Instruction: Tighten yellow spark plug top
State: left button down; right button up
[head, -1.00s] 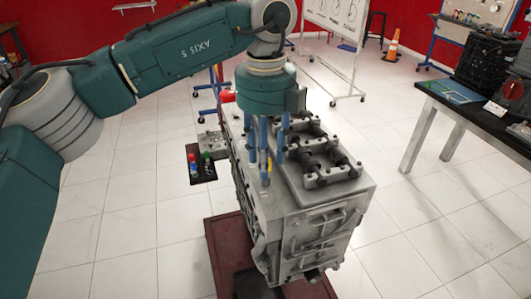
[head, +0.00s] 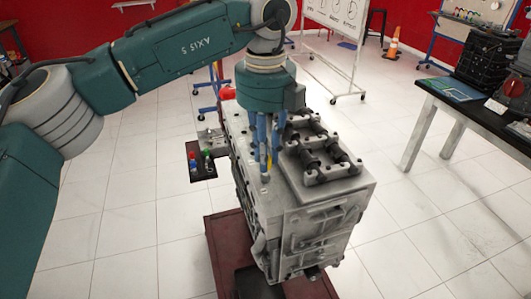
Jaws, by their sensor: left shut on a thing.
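The grey engine block (head: 318,207) stands upright on a dark red base (head: 222,246) in the middle of the head view. My left gripper (head: 265,172) comes down from above onto the left part of the engine's top. Its blue fingers are close together and shut on the yellow spark plug, of which only a small yellow bit (head: 264,158) shows between them. The lower part of the plug and its hole are hidden by the fingers. My right gripper is not in view.
Dark valve-gear parts (head: 322,160) rise on the engine's top, just right of the fingers. A small dark tray with coloured pieces (head: 201,163) lies left of the engine. A black-topped table (head: 470,112) stands at the right. The tiled floor around is mostly clear.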

pick_arm(q)
jog(key=m, duration=0.4)
jog(key=shift+b, duration=0.3)
jog(key=m, duration=0.3)
jog(key=shift+m, duration=0.4)
jog(key=m, duration=0.9)
jog(key=shift+p, duration=0.3)
jog(key=m, duration=0.4)
jog(key=shift+m+p, duration=0.3)
jog(key=m, duration=0.4)
jog(key=m+p, duration=0.1)
jog(key=m, duration=0.4)
jog(key=shift+m, duration=2)
